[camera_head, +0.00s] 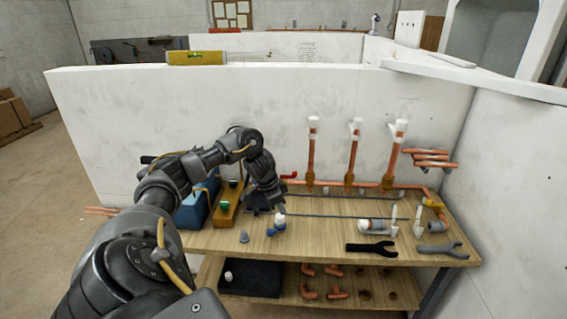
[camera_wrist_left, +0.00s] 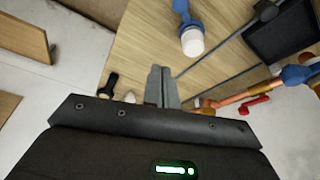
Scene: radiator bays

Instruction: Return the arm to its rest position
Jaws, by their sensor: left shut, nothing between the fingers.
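My left arm (camera_head: 180,180) comes in from the left and bends down over the wooden workbench (camera_head: 330,235). My left gripper (camera_head: 268,208) points down over the left half of the bench. It is shut and empty. In the left wrist view its two fingers (camera_wrist_left: 160,72) are together, with bare bench top beyond them. A white-capped blue fitting (camera_head: 279,222) stands close by in the head view; it also shows in the wrist view (camera_wrist_left: 191,38), apart from the fingers. My right gripper is not in view.
Upright copper pipes with white caps (camera_head: 355,155) stand at the back against the white wall (camera_head: 200,110). Two wrenches (camera_head: 372,248) (camera_head: 440,249) lie at front right. A lower shelf holds copper elbows (camera_head: 309,291).

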